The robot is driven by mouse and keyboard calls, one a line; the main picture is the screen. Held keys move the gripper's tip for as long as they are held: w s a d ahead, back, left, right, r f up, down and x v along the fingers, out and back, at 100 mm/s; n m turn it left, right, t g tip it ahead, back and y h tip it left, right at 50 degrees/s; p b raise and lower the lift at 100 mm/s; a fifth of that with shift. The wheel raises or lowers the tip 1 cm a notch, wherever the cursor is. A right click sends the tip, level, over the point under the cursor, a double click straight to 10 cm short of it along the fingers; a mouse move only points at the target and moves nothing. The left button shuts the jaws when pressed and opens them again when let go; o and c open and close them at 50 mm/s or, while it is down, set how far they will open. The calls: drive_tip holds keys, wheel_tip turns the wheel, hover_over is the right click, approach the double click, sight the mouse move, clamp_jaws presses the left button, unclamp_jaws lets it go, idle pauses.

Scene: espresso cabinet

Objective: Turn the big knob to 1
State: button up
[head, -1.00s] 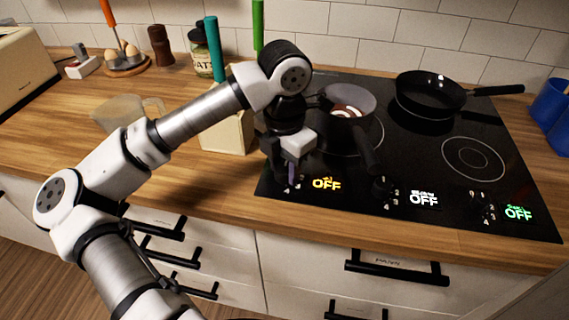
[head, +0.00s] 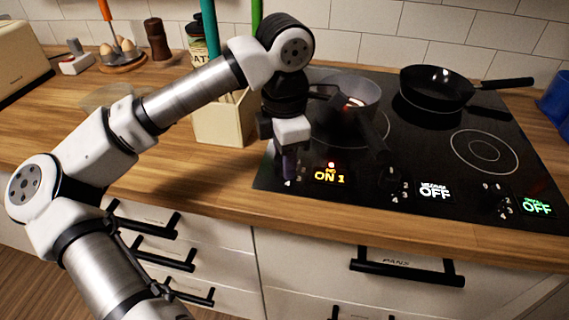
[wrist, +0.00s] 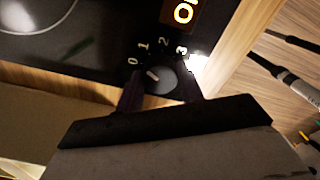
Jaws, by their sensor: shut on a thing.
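In the wrist view the dark round knob (wrist: 160,80) at the hob's front edge has a white pointer mark and the numbers 0, 1, 2 and 3 around it. The pointer is tilted up and left, towards the 0 and 1 side. My gripper (wrist: 158,90) has one finger on each side of the knob and is shut on it. In the head view my gripper (head: 289,168) comes down at the hob's front left corner and hides the knob. The yellow display (head: 329,177) beside it reads "ON 1", with a red light above.
A pan (head: 350,95) with something in it stands behind my gripper, its handle pointing forward. A black pan (head: 437,90) stands at the back right. Two other displays, white (head: 434,191) and green (head: 537,208), read "OFF". A utensil holder (head: 222,125) stands left of the hob.

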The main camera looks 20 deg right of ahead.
drive_tip(key=shift+m+b, duration=0.65)
drive_tip(key=shift+m, duration=0.55)
drive_tip(key=o, duration=1)
wheel_tip(320, 180, up, 14)
drive_tip(key=shift+f, duration=0.1)
